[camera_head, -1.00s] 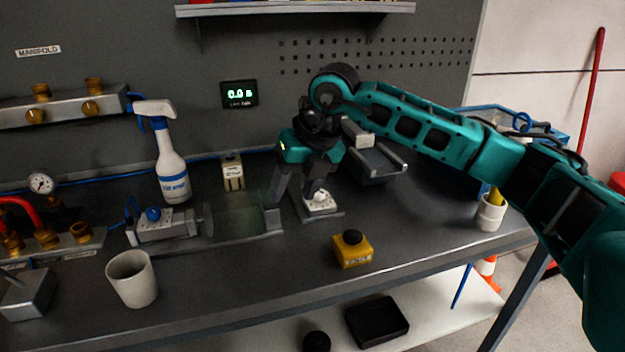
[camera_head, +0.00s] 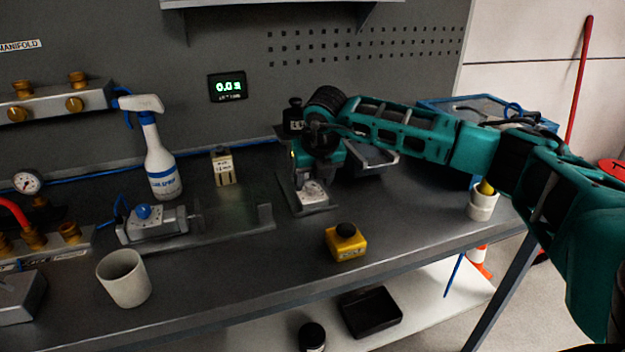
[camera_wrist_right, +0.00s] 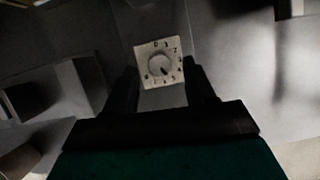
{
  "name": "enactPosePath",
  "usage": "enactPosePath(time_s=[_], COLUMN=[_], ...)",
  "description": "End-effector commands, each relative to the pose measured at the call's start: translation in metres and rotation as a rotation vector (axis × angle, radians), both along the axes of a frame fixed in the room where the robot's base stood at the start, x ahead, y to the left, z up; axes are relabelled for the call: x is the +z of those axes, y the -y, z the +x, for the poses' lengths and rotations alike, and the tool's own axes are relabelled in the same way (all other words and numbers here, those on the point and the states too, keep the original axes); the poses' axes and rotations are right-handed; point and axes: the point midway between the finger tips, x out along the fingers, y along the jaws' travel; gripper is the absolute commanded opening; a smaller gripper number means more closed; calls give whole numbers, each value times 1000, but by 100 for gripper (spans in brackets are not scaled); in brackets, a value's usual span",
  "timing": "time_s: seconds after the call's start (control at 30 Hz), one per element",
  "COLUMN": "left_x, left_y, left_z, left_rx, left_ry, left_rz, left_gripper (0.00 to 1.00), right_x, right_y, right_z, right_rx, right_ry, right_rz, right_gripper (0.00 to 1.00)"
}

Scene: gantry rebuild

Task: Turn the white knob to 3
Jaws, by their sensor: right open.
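The white knob (camera_wrist_right: 160,66) sits on a square white dial plate (camera_wrist_right: 147,52) with printed digits around it. In the right wrist view its dark pointer mark faces the lower right; the digit it meets is too small to read surely. In the head view the dial plate (camera_head: 313,193) lies on a grey base (camera_head: 318,210) on the bench, partly hidden by my right gripper. My right gripper (camera_wrist_right: 162,88) is open and empty, with a finger on each side of the dial in the wrist view; contact with the knob does not show. My left gripper is not in view.
A yellow box with a black button (camera_head: 346,243) stands in front of the dial. Bench around the yellow box is clear.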

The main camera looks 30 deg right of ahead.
Motion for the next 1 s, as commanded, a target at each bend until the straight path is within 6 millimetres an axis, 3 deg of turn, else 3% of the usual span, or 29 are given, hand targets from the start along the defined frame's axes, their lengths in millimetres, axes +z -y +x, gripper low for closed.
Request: enactPosePath(time_s=[0.43, 1.0], left_x=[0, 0], left_y=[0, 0], left_z=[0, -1], left_rx=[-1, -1], left_ry=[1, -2], left_rz=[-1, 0], left_gripper=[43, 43], right_x=[-10, -10], right_y=[1, 1], right_z=[4, 4], right_rx=[0, -1], right_ry=[0, 0], right_rz=[0, 0], right_gripper=[54, 0])
